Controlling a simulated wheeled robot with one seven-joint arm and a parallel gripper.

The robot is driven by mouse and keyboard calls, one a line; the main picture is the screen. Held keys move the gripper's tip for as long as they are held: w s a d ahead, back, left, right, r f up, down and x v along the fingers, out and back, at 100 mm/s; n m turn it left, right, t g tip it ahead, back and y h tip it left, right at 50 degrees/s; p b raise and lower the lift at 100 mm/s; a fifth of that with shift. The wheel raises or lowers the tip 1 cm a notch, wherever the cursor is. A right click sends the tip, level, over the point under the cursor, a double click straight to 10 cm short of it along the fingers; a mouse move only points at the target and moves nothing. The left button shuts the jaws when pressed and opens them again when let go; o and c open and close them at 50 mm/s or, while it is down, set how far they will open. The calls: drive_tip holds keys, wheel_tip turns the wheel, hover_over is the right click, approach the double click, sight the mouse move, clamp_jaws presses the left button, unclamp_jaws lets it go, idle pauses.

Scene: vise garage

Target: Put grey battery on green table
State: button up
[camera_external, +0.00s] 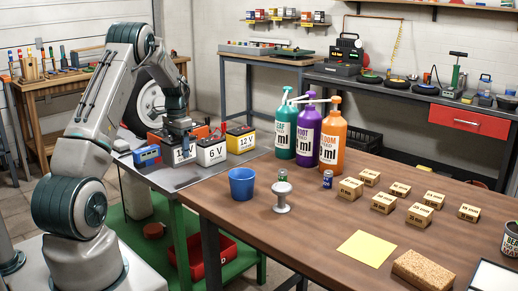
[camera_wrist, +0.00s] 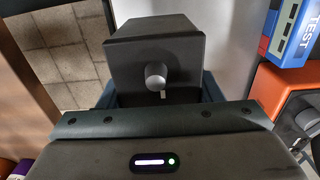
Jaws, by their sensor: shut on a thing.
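My gripper (camera_external: 180,127) is over the back part of the green-framed table (camera_external: 175,181), close to the batteries there. In the wrist view my gripper (camera_wrist: 158,103) is shut on the dark grey battery (camera_wrist: 135,60), a box with a round terminal on top. The table has a grey top, green legs and a green lower shelf (camera_external: 136,233). Whether the grey battery touches the top cannot be told.
A white 6V battery (camera_external: 211,152), a yellow 12V battery (camera_external: 240,141) and an orange-and-black battery (camera_external: 157,136) stand close by. A blue tester (camera_external: 146,155) is to their left. A red bin (camera_external: 205,258) sits below. The wooden table carries a blue bucket (camera_external: 242,184) and bottles.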

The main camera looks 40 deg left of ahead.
drive_tip(key=a, duration=0.1)
drive_tip(key=a+f, duration=0.1)
drive_tip(key=a, duration=0.1)
drive_tip(key=shift+s+f, duration=0.1)
drive_tip(key=shift+f, duration=0.2)
drive_tip(key=shift+f+p, duration=0.3)
drive_tip(key=shift+f, duration=1.65)
drive_tip(key=shift+f, duration=0.2)
drive_tip(key=o, duration=1.8)
drive_tip(key=shift+c, duration=0.2)
drive_tip(key=shift+r, duration=0.1)
